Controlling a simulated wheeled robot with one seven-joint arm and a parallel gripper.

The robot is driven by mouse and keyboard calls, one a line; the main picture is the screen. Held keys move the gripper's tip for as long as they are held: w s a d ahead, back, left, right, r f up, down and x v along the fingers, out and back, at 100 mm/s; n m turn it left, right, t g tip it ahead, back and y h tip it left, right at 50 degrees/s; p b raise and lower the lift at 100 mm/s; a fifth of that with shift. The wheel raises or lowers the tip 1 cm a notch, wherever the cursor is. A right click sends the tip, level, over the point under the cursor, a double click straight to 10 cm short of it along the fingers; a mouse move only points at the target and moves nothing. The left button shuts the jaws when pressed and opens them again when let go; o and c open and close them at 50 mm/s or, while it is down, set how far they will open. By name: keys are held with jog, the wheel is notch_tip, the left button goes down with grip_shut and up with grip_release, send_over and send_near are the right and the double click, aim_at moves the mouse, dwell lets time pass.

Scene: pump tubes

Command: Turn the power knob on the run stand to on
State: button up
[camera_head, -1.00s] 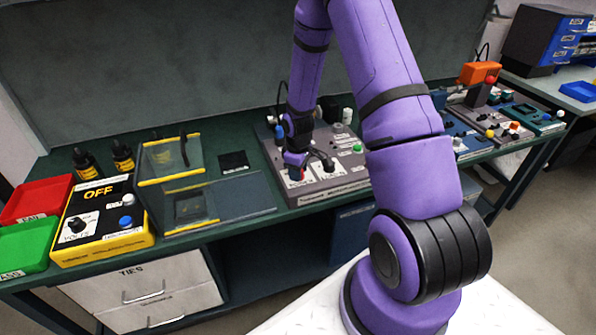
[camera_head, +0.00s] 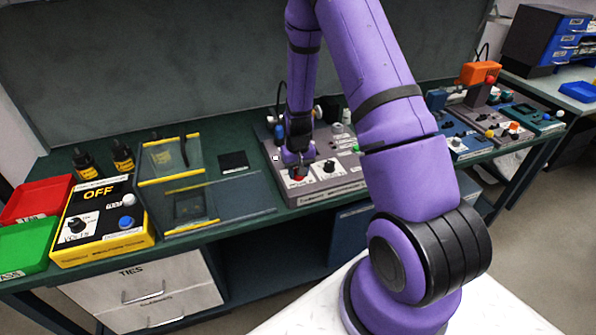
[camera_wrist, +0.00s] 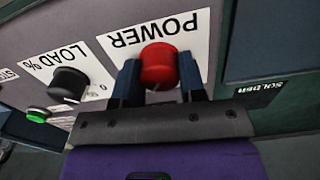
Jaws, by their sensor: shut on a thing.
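The run stand (camera_head: 345,187) is a grey sloped panel on the green bench. Its red power knob (camera_wrist: 159,66) sits on a white plate marked POWER, upside down in the wrist view; a little red of it shows in the head view (camera_head: 297,178). My gripper (camera_wrist: 160,78) has one dark finger on each side of the red knob and is shut on it. In the head view my gripper (camera_head: 298,168) is low over the stand's left front. The knob's pointer and the on and off marks are not readable.
A black load knob (camera_wrist: 69,84) sits close beside the power knob, with a green button (camera_wrist: 37,114) beyond. A clear yellow-edged fixture (camera_head: 235,200) and a yellow box reading OFF (camera_head: 100,240) stand left on the bench.

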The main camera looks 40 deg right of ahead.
jog(key=shift+m, duration=0.6)
jog(key=o, duration=0.9)
notch_tip(320, 180, up, 11)
jog(key=shift+f, duration=0.1)
dwell(0.7)
